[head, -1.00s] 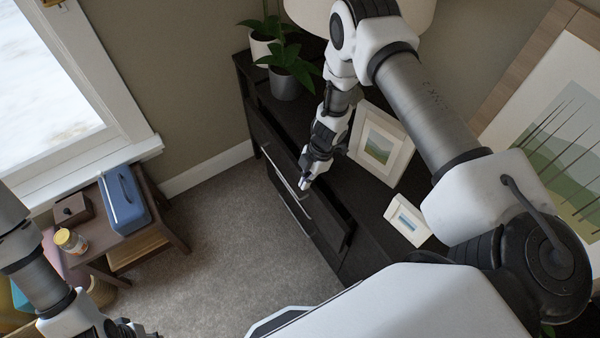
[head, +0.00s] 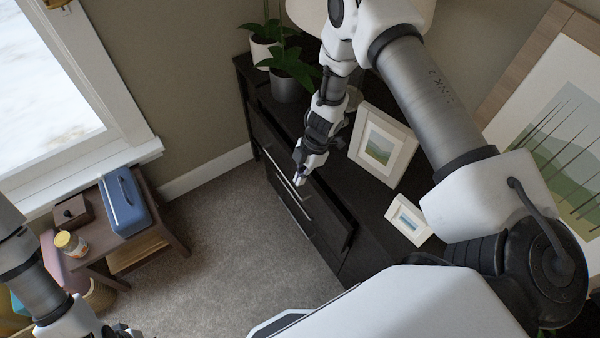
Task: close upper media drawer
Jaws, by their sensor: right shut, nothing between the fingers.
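The dark media cabinet (head: 366,215) stands along the wall at centre right. Its upper drawer (head: 335,218) is pulled out, with part of its dark inside showing, and it has a silver bar handle (head: 288,184). My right gripper (head: 299,181) is shut and empty at the drawer's front edge, near the handle. I cannot tell whether it touches the drawer. The gripper hides part of the front and opening. My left gripper (head: 122,331) is only partly in view at the bottom left, and its fingers are not clear.
On the cabinet top stand potted plants (head: 288,80), a lamp partly behind my arm, a larger picture frame (head: 383,145) and a smaller one (head: 409,219). A side table (head: 150,242) with a blue box (head: 125,200) stands left. Carpet (head: 230,250) between is clear.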

